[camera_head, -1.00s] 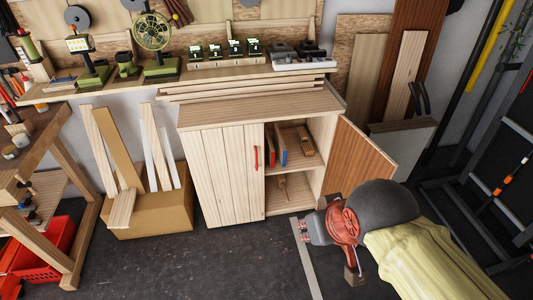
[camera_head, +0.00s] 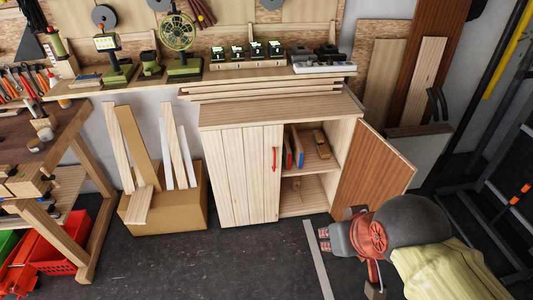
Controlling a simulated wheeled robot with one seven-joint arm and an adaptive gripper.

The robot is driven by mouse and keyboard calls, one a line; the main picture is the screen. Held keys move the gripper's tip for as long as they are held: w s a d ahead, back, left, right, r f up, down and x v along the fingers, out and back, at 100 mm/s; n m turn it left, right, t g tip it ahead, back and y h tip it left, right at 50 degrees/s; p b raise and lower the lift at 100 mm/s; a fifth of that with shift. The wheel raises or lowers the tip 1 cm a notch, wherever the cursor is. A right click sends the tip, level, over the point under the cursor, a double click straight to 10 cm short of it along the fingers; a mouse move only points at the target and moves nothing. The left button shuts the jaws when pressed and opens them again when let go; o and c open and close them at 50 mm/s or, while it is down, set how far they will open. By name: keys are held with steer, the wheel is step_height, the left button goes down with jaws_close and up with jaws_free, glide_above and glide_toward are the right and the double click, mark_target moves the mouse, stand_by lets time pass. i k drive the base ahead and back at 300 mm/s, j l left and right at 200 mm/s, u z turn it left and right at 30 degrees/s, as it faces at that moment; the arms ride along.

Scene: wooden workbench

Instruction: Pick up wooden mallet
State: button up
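The cabinet (camera_head: 240,175) stands open on its right side. On its upper shelf lies a small wooden block-like tool (camera_head: 322,145). On the lower shelf is a small light wooden piece (camera_head: 297,187), partly in shadow. Either could be the mallet; they are too small to tell. My arm is at the lower right, in front of the open door.
The brown cabinet door (camera_head: 372,180) swings out to the right, close to my arm. Upright blue and red-brown items stand on the upper shelf. A cardboard box (camera_head: 170,208) with boards stands left of the cabinet. The dark floor (camera_head: 210,260) in front is clear.

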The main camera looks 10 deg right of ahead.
mark_target(295, 181)
steer(key=u, duration=1.9)
steer(key=k+l, duration=0.1)
steer(key=l, duration=0.3)
steer(key=k+l+z, duration=0.1)
steer(key=l, duration=0.3)
steer(key=k+l, duration=0.15)
steer(key=l, duration=0.25)
steer(key=k+l, duration=0.1)
steer(key=l, duration=0.35)
steer(key=k+l+z, duration=0.1)
steer(key=l, duration=0.3)
